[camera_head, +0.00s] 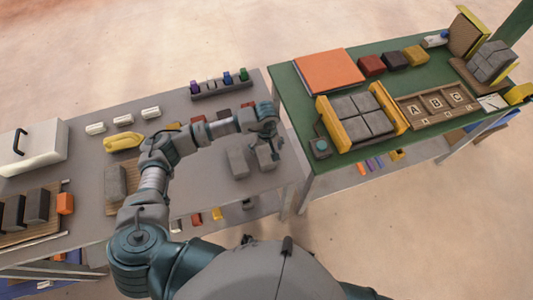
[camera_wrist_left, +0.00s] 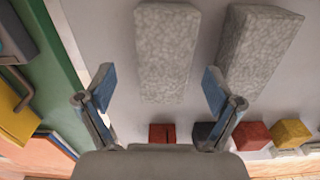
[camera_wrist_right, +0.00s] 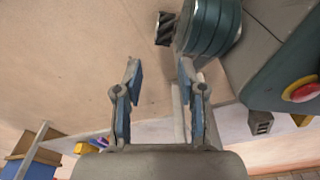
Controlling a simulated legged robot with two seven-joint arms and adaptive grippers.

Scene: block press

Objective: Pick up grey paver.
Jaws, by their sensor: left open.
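Two grey pavers lie side by side on the grey table near its right end, one at left (camera_head: 237,163) and one at right (camera_head: 265,157). In the left wrist view, one paver (camera_wrist_left: 166,50) is ahead between the fingers' lines and the other (camera_wrist_left: 258,48) is to its right. My left gripper (camera_head: 268,128) is open and empty at the pavers' far side, its fingers (camera_wrist_left: 158,78) apart; contact with a paver is not visible. My right gripper (camera_wrist_right: 159,66) is open and empty above the floor, outside the head view.
A green table (camera_head: 290,95) adjoins at right, with a yellow-sided press (camera_head: 397,108) holding grey blocks and an orange panel (camera_head: 328,70). Small coloured blocks (camera_wrist_left: 162,133) lie near my left gripper. Another grey block (camera_head: 115,182) lies at left on the grey table.

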